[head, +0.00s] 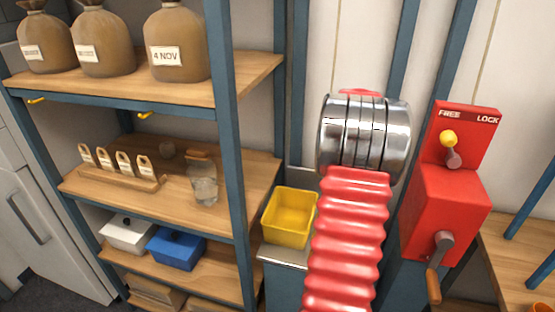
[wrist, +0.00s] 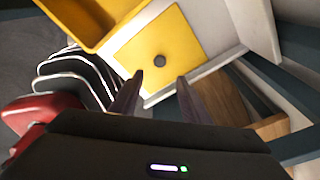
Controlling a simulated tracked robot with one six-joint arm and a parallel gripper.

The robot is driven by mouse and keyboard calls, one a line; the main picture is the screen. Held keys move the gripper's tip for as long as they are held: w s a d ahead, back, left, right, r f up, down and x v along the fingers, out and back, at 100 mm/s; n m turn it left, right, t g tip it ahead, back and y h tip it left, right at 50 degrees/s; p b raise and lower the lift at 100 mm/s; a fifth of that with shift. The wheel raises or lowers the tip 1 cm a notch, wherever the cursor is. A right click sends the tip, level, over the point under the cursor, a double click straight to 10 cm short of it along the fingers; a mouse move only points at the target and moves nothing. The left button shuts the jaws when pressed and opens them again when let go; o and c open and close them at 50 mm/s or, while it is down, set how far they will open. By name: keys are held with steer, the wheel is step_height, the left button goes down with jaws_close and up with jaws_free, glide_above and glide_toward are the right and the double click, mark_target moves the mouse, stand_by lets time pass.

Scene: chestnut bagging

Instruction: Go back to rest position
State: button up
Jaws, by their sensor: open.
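My gripper (wrist: 160,77) shows in the wrist view with its two dark fingers apart and nothing between them. Beyond the fingertips lies a square yellow lid (wrist: 140,45) with a dark round knob. I cannot tell how far the fingertips are from the knob. A yellow box (wrist: 88,18) stands beside the lid at the top left. In the head view an open yellow box (head: 289,217) stands on a grey cabinet right of the shelves. My gripper does not show in the head view.
A wooden shelf unit (head: 225,85) holds tied sacks (head: 178,40), a glass jar (head: 203,182), a tag rack (head: 120,172), a white box (head: 128,232) and a blue box (head: 176,247). A red lever box (head: 448,200) stands on the right, near a wooden bench (head: 510,262).

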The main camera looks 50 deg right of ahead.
stand_by(0.3)
steer(key=w+a+r+n+t+h, duration=0.1)
steer(key=w+a+r+n, duration=0.15)
steer(key=a+n, duration=1.05)
steer(key=w+a+r+n+t+h, duration=0.15)
steer(key=w+a+n, duration=0.25)
steer(key=a+n, duration=0.85)
steer(key=s+a+r+n+t, duration=0.1)
steer(key=a+n, duration=0.3)
steer(key=a, duration=0.4)
steer(key=s+a+r+n+t+y, duration=0.1)
steer(key=a+r+n, duration=0.3)
steer(key=a, duration=0.4)
steer(key=s+a+r+n+t+y, duration=0.1)
steer(key=a+r+n+t, duration=0.2)
steer(key=a+n, duration=0.3)
steer(key=a, duration=0.3)
steer(key=shift+s, duration=0.4)
